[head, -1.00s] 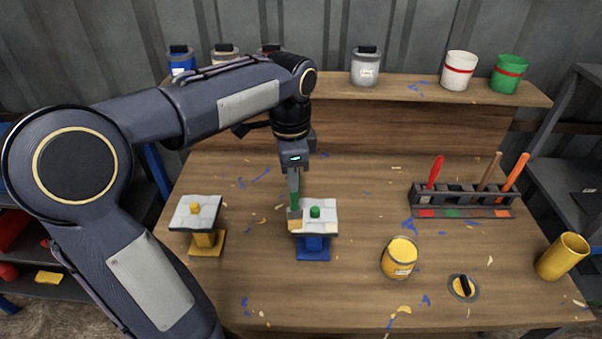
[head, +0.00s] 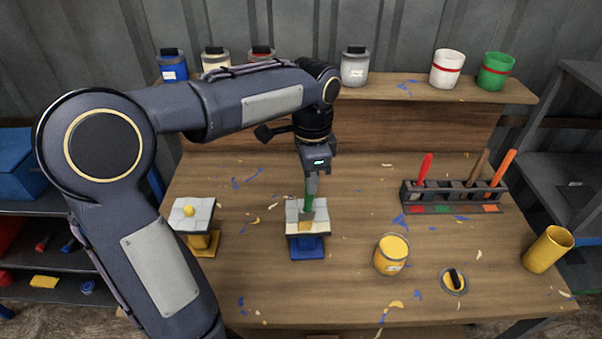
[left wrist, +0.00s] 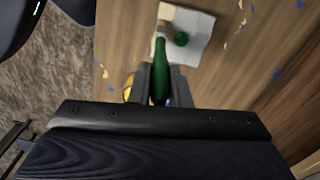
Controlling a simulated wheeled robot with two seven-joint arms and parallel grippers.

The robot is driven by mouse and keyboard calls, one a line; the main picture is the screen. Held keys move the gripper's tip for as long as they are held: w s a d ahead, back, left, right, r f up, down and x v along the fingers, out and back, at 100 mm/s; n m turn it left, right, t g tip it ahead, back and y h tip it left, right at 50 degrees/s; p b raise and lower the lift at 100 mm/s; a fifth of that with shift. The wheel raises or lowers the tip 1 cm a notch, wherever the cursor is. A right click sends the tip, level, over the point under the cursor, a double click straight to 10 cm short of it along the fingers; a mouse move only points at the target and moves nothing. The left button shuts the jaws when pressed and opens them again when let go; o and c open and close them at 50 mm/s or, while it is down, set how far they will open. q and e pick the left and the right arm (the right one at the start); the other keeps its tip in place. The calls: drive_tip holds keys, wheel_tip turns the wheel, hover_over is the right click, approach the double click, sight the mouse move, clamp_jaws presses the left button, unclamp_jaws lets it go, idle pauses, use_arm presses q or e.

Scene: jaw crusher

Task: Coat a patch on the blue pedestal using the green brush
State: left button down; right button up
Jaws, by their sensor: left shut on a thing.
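The blue pedestal (head: 307,250) stands mid-table with a pale, grey-white slab (head: 294,210) on top. A yellowish tone shows along the slab's front left part. The slab also shows in the left wrist view (left wrist: 203,50), with a green knob (left wrist: 181,39) on it. My left gripper (head: 312,185) is above the slab, shut on the green brush (head: 308,201). The brush points down, and its tan bristle end is over the slab; whether it touches cannot be told. In the left wrist view the brush's green handle (left wrist: 160,80) lies between the fingers. My right gripper is not in view.
A yellow pedestal (head: 205,243) stands to the left. An open yellow paint jar (head: 391,257), its lid (head: 453,281) and a yellow cup (head: 548,250) are at the right. A brush rack (head: 455,196) stands behind them. Several cans line the back shelf (head: 400,92).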

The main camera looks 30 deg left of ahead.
use_arm(q)
drive_tip(key=w+d, duration=0.1)
drive_tip(key=w+d+p, duration=0.1)
drive_tip(key=d, duration=0.1)
drive_tip(key=shift+w+d, duration=0.1)
drive_tip(key=shift+d, duration=0.2)
idle(0.3)
drive_tip(key=shift+r+p, duration=0.15)
drive_tip(key=shift+p, duration=0.2)
wheel_tip(320, 180, up, 5)
drive_tip(key=p, duration=0.4)
drive_tip(key=shift+m+p, duration=0.55)
drive_tip(key=shift+m, duration=0.65)
